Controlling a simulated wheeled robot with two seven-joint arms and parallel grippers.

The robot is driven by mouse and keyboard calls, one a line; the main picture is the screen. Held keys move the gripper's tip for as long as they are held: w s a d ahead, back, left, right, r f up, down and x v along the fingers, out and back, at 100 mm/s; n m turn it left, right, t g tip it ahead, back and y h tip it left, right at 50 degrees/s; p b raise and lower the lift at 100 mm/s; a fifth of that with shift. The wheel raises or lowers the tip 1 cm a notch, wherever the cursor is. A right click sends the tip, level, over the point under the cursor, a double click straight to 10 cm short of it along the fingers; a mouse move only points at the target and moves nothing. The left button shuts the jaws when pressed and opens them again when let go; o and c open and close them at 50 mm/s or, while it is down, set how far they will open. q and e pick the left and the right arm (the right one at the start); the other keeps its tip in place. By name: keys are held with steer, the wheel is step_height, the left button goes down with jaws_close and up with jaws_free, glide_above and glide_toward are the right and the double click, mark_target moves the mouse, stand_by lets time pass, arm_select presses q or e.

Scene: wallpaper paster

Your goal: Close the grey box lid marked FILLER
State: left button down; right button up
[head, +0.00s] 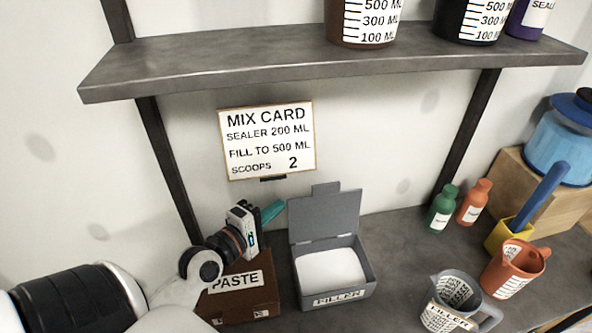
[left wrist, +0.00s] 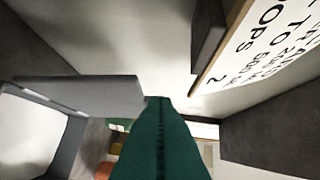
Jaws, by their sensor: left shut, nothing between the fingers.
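The grey box marked FILLER (head: 365,277) stands on the bench with white filler inside. Its grey lid (head: 325,218) is open and stands upright at the back, with a tab on its top edge. In the left wrist view the lid (left wrist: 75,92) shows as a grey slab at the left, above the box's pale inside. My left gripper (head: 273,211), with teal fingers, is shut and empty just left of the lid's upper left edge. I cannot tell whether it touches the lid. The shut fingers (left wrist: 160,140) fill the lower middle of the wrist view. My right gripper is not in view.
A brown PASTE box (head: 235,299) stands left of the grey box, below my left arm. A mix card (head: 267,141) hangs on the wall under a shelf (head: 330,58). A grey jug (head: 455,303), an orange jug (head: 515,268) and small bottles stand to the right.

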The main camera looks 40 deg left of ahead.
arm_select(q)
steer(key=w+p, duration=0.1)
steer(key=w, duration=0.4)
steer(key=w+p, duration=0.1)
steer(key=w, duration=0.2)
steer(key=shift+w+d+f+p, duration=0.25)
steer(key=shift+w+d+p, duration=0.05)
steer(key=shift+w+p, duration=0.05)
steer(key=shift+w+d+f, duration=0.1)
steer(key=shift+w, duration=0.3)
